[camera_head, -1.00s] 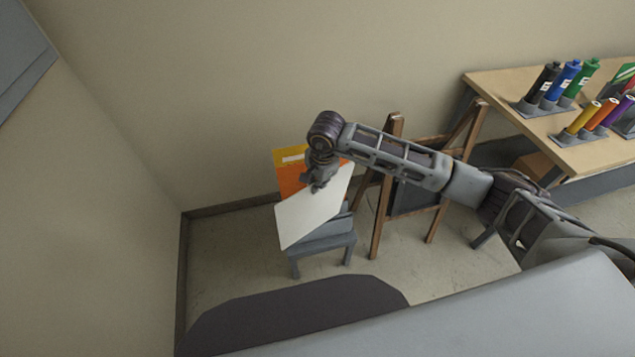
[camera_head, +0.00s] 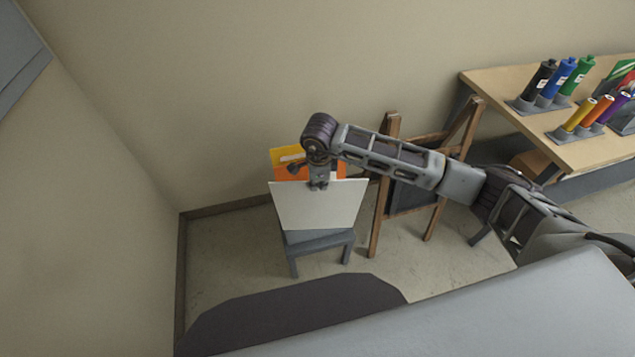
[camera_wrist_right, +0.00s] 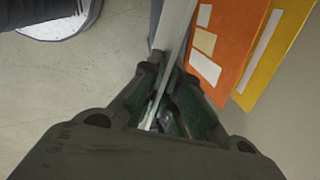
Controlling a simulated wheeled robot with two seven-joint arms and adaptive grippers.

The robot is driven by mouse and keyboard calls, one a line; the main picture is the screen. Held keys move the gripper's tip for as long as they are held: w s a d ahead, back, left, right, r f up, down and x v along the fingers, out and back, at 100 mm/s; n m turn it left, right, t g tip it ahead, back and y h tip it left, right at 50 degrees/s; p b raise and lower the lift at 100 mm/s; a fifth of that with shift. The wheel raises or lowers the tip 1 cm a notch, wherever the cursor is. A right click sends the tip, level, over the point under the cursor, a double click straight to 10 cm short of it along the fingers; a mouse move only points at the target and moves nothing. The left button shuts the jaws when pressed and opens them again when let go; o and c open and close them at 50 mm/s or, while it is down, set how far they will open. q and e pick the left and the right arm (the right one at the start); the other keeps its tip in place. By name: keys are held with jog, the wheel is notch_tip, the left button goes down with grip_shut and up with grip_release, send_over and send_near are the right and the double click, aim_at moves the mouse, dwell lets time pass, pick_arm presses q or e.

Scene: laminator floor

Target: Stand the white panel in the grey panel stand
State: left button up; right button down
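The white panel (camera_head: 318,208) hangs upright in the head view, its top edge in my right gripper (camera_head: 319,184). In the right wrist view the panel (camera_wrist_right: 176,38) shows nearly edge-on between the fingers of the gripper (camera_wrist_right: 165,95), which is shut on it. The grey panel stand (camera_head: 320,244) is on the floor against the back wall. The panel covers much of the stand's upper part, and I cannot tell whether its lower edge is in a slot. My left gripper is not in view.
Orange (camera_head: 286,172) and yellow (camera_head: 284,153) panels stand behind the white one, close to my right gripper. A wooden easel with a dark board (camera_head: 412,196) stands just right of the stand. A wooden table (camera_head: 520,95) with bottles is at the right.

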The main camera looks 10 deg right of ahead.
jog(key=m, duration=0.4)
jog(key=shift+w+d+f, duration=0.1)
jog(key=shift+d, duration=0.15)
jog(key=m, duration=0.4)
jog(key=shift+d+f+m+g+h, duration=0.1)
jog(key=shift+d+m+g+h, duration=0.2)
jog(key=shift+h, duration=0.1)
jog(key=m, duration=0.4)
jog(key=shift+d+g, duration=0.2)
jog(key=shift+g, duration=0.1)
jog(key=m, duration=0.4)
jog(key=shift+d+f+g, duration=0.1)
jog(key=shift+d+g, duration=0.1)
jog(key=shift+g, duration=0.1)
jog(key=m, duration=0.4)
jog(key=shift+d, duration=0.1)
jog(key=m, duration=0.4)
jog(key=shift+d+g, duration=0.1)
jog(key=shift+g, duration=0.3)
jog(key=m, duration=0.4)
jog(key=shift+m+y, duration=0.3)
jog(key=shift+m, duration=1.6)
jog(key=shift+m+y, duration=0.3)
jog(key=shift+m, duration=0.2)
